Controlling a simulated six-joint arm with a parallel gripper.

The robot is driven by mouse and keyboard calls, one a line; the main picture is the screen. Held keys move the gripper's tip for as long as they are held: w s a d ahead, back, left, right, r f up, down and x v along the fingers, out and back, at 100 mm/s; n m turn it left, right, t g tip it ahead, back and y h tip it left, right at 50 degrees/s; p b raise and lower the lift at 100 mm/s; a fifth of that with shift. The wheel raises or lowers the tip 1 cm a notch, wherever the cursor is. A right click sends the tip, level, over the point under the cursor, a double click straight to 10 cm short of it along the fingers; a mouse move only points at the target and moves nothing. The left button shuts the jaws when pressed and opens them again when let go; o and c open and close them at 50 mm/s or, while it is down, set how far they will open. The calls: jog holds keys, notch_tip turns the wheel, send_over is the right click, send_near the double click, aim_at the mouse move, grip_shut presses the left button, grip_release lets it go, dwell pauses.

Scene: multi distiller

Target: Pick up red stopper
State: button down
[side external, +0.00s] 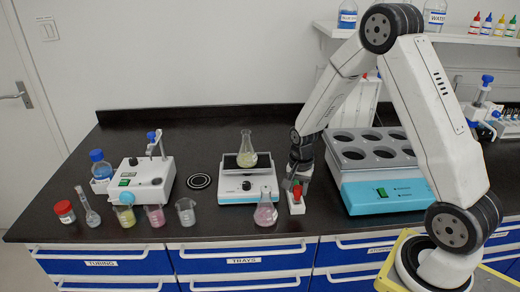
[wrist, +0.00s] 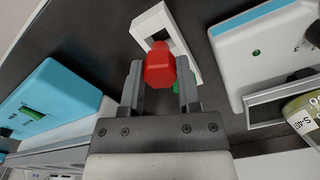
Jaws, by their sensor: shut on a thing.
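The red stopper (wrist: 159,66) sits between the two fingers of my gripper (wrist: 160,88) in the wrist view, and the gripper is shut on it. In the side view the stopper (side external: 297,190) shows as a small red piece below my gripper (side external: 297,180), at or just above a small white holder (side external: 295,204). In the wrist view the white holder (wrist: 152,22) lies just beyond the stopper, with a dark square opening. I cannot tell whether the stopper still touches the holder.
A pink flask (side external: 265,211) stands close left of the holder. A scale (side external: 249,185) bears a flask (side external: 247,152) of yellowish liquid. A blue and white block with round wells (side external: 385,195) stands to the right. Beakers and a stirrer (side external: 140,180) are further left.

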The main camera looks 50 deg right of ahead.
jog(key=s+a+r, duration=0.3)
jog(key=s+r, duration=0.6)
jog(key=s, duration=0.4)
jog(key=shift+s+a+r, duration=0.15)
jog(key=shift+s+r, duration=0.15)
jog(key=shift+r, duration=0.1)
dwell(0.5)
jog(key=w+d+r, duration=0.1)
jog(key=w+r, duration=0.3)
jog(key=w, duration=0.7)
jog(key=w+d+r, duration=0.1)
jog(key=w+r, duration=0.3)
jog(key=w, duration=0.7)
jog(key=w+d+r, duration=0.1)
jog(key=w+r, duration=0.2)
jog(key=w, duration=0.9)
jog(key=shift+d+r, duration=0.15)
jog(key=shift+r, duration=0.25)
jog(key=shift+w, duration=0.1)
